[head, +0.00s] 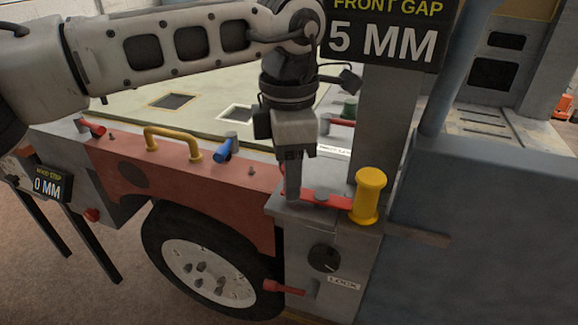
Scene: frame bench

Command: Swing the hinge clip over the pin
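A flat red bar (335,201), which looks like the hinge clip, lies on top of the grey corner post (300,209). A small grey round stud sits at the bar's middle. A yellow spool-shaped knob (368,196) stands upright at the bar's right end; I cannot tell which part is the pin. My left gripper (292,193) points straight down at the bar's left end, with its fingertips at or just above the post top. The fingers overlap in this view and hide that end, so I cannot tell whether they hold it. My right gripper is not in view.
A black dial (324,257) and a red lever (285,288) are on the post's front, near a LOCK label (344,283). A yellow handle (172,142) and blue lever (226,148) stand to the left. A sign (385,34) reads 5 MM.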

